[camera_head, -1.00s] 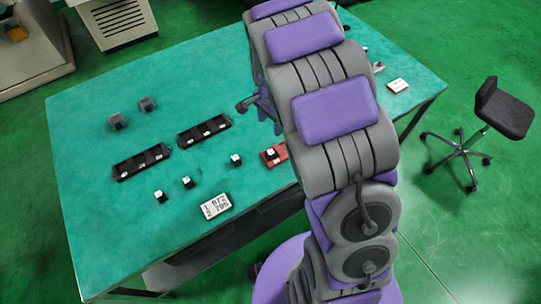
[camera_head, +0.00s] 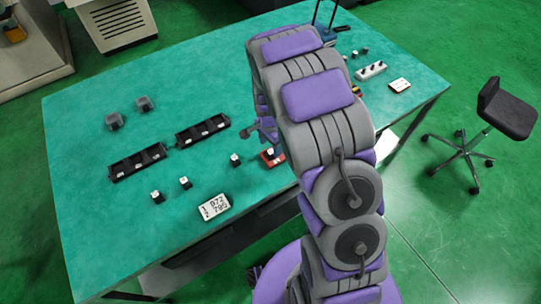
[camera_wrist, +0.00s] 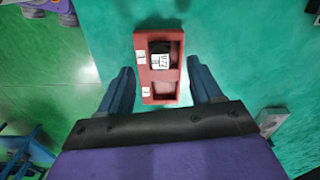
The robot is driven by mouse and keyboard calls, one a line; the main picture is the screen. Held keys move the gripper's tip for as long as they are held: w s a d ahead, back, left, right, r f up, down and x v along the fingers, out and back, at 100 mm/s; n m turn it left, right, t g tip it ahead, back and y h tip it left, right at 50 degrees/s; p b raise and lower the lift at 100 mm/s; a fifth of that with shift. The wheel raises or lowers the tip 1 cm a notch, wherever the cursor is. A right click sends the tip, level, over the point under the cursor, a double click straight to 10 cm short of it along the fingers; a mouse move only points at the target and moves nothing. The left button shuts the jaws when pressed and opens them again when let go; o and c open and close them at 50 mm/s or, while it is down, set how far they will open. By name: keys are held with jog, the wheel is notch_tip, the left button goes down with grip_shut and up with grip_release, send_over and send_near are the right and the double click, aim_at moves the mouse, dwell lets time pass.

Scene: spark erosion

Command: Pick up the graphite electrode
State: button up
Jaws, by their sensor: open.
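In the wrist view a small dark block with a white numbered label (camera_wrist: 160,58), apparently an electrode, sits in the upper pocket of a red two-pocket tray (camera_wrist: 174,70). The lower pocket is empty. My gripper (camera_wrist: 160,70) is open, with one blue finger on each side of the tray and nothing between them but the tray below. In the head view the red tray (camera_head: 264,163) is partly hidden by my arm. Similar dark blocks with white tops stand loose on the table: one (camera_head: 235,160), another (camera_head: 185,183) and a third (camera_head: 156,197).
Two black compartment trays, one (camera_head: 112,173) and one (camera_head: 182,143), hold labelled pieces on the green table (camera_head: 90,225). A number card (camera_head: 214,207) lies near the front edge. Two grey blocks (camera_head: 114,122) stand behind. A white block with dark knobs (camera_head: 370,71) is right of my arm.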

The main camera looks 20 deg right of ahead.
aim_at(271, 152)
notch_tip(271, 152, down, 5)
jog(key=shift+r+b, duration=0.1)
jog(key=shift+b, duration=0.7)
grip_shut()
jog(key=shift+r, duration=0.1)
